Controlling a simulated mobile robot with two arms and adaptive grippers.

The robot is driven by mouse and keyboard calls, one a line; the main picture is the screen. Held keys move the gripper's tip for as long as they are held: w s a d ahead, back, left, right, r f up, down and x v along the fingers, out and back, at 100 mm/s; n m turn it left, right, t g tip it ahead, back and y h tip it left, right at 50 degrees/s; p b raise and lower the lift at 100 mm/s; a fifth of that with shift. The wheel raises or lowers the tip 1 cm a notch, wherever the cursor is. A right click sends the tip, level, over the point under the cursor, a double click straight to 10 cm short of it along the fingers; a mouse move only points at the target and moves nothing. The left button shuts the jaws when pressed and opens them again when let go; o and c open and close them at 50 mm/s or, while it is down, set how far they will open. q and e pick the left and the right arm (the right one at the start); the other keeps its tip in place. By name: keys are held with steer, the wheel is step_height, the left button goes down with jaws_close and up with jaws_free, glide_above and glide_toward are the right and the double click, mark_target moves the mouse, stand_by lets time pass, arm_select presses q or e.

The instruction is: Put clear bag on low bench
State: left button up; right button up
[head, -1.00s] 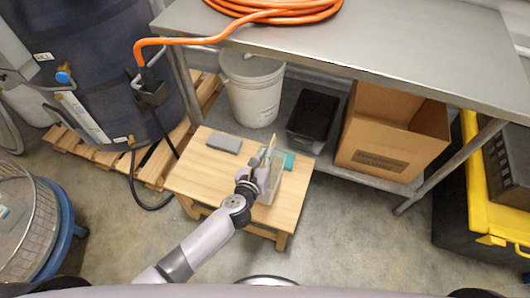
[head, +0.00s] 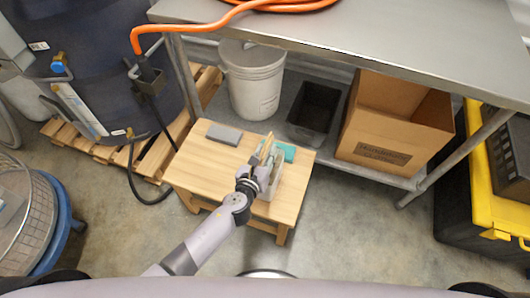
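The low bench (head: 186,158) is a small light-wood table in the middle of the head view. A pale, see-through bag-like thing (head: 274,184), likely the clear bag, is at the right part of its top. My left gripper (head: 259,166) is right at this thing, low over the bench, and its arm comes up from the bottom. The fingers overlap the bag and are too small to tell whether they are closed on it. I cannot tell whether the bag rests fully on the wood. My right gripper is not in view.
A grey block (head: 224,135) and a teal item (head: 286,151) are on the bench. A steel table (head: 400,50) stands behind, with a white bucket (head: 254,85), black bin (head: 315,108) and cardboard box (head: 385,138) on its lower shelf. The bench's left front top is bare.

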arm_select(q)
steer(key=p+v, duration=0.1)
steer(key=v, duration=1.1)
steer(key=s+a+f+n+g+y, duration=0.1)
steer(key=s+a+f+n+g, duration=0.15)
steer(key=a+f+n, duration=0.4)
steer(key=s+a+f+n+g+y, duration=0.1)
steer(key=s+f+n+g, duration=0.15)
steer(key=f, duration=0.65)
steer(key=s+a+f+n+g+y, duration=0.1)
steer(key=s+a+f+n, duration=0.3)
steer(key=f, duration=0.3)
steer(key=s+a+f+n+g, duration=0.2)
steer(key=s+f+n, duration=0.3)
steer(key=s+n, duration=0.2)
steer(key=s+a+f+n+g, duration=0.2)
steer(key=s+f+n, duration=0.3)
steer(key=s+n, duration=0.2)
steer(key=s+a+f+n+g+y, duration=0.1)
steer(key=s+a+f+n+g, duration=0.2)
steer(key=s+f+n, duration=0.2)
steer(key=s+n, duration=0.3)
steer(key=s, duration=0.3)
steer(key=shift+f, duration=0.2)
